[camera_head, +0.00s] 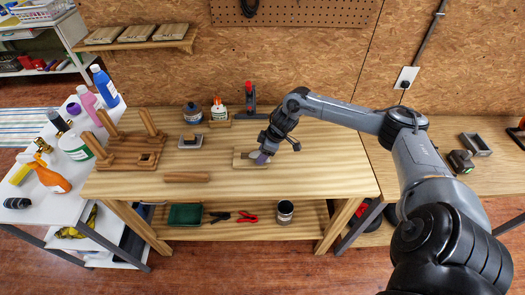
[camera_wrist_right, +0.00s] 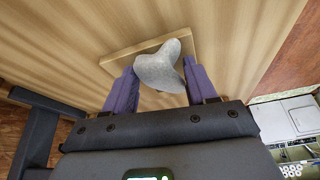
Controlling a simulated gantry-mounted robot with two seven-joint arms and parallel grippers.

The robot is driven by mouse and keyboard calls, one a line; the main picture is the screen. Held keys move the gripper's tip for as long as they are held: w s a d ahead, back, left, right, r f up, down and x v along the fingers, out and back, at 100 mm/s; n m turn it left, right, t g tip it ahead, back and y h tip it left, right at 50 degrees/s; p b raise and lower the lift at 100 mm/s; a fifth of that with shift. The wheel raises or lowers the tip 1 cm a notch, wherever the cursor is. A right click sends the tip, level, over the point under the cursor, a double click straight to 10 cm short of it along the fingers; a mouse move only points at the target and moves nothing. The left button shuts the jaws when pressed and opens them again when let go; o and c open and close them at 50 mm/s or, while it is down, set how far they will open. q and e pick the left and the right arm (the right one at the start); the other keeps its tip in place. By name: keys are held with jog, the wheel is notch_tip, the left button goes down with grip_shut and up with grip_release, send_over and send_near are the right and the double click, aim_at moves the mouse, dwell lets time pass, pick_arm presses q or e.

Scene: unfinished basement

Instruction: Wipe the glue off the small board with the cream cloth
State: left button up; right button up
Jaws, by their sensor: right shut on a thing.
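The small board (camera_head: 240,160) lies flat on the workbench, right of its middle. It also shows in the right wrist view (camera_wrist_right: 118,58). The cloth (camera_wrist_right: 158,66), which looks pale grey here, is bunched between the purple fingertips of my right gripper (camera_wrist_right: 160,88). In the head view my right gripper (camera_head: 264,154) points down over the board, with the cloth (camera_head: 255,155) at or just above its surface. I cannot tell whether the cloth touches the board. No glue can be made out; the gripper and cloth cover part of the board. My left gripper is not in view.
The wooden workbench (camera_head: 225,185) also holds a wooden rack (camera_head: 128,150), a wooden rod (camera_head: 186,177), a small grey tray (camera_head: 190,141), glue bottles (camera_head: 219,111) and a clamp (camera_head: 250,100) at the back. The bench front is mostly clear. A white table with bottles (camera_head: 75,148) stands left.

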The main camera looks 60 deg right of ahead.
notch_tip(320, 180, up, 2)
jog(key=shift+a+r+p, duration=0.1)
jog(key=shift+a+p, duration=0.05)
jog(key=shift+p, duration=0.15)
jog(key=shift+w+r, duration=0.25)
notch_tip(320, 180, up, 3)
jog(key=p, duration=0.3)
jog(key=shift+f, duration=0.15)
jog(key=shift+r+p, duration=1.3)
jog(key=shift+p, duration=0.3)
jog(key=shift+s, duration=0.15)
